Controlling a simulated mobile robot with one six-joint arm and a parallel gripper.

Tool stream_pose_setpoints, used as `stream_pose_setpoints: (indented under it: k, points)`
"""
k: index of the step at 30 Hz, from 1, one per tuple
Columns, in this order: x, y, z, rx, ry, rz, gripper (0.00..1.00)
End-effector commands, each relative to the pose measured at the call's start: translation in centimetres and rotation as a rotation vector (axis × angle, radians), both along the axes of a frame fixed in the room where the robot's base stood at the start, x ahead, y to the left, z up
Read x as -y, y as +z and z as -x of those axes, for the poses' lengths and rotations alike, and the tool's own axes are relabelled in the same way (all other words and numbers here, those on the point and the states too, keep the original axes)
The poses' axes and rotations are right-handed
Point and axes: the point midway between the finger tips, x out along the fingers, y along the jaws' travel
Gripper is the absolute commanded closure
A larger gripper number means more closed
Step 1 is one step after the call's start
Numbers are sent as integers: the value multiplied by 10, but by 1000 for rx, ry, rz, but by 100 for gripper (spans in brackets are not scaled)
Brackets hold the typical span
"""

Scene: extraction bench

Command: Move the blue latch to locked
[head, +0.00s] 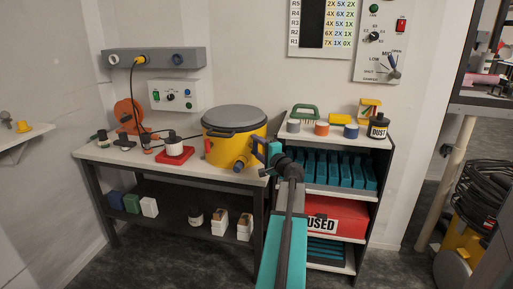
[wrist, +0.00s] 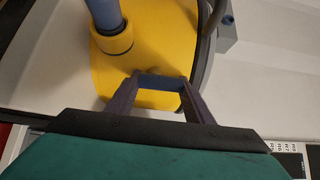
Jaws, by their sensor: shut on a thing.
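The yellow drum (head: 228,150) with its grey lid (head: 234,118) stands at the right end of the bench. My gripper (head: 262,150) reaches to the drum's right side. In the wrist view the two dark fingers of my gripper (wrist: 160,88) are shut on a small dark blue part, which appears to be the blue latch (wrist: 160,98). It lies in front of the drum's yellow wall (wrist: 150,55). In the head view my gripper and arm largely cover that spot, so whether the latch is at locked cannot be told.
A blue-grey pipe (wrist: 102,12) in a yellow collar (wrist: 113,40) rises close to the left finger. A grey block (wrist: 226,32) is at the right. A shelf unit (head: 376,190) stands right of the bench (head: 95,152).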

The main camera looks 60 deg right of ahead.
Motion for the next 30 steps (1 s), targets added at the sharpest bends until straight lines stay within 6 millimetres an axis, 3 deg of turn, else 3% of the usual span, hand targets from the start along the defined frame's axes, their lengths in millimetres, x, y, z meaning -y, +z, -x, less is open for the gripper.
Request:
stream_pose_setpoints:
  k: [2, 3, 6, 20, 30]
  points:
    - [1, 1, 0, 5, -3, -3, 75]
    - [1, 1, 0, 4, -3, -2, 48]
    - [1, 1, 0, 3, -2, -2, 34]
    - [-2, 0, 4, 1, -1, 0, 34]
    - [-18, 0, 32, 1, -2, 0, 34]
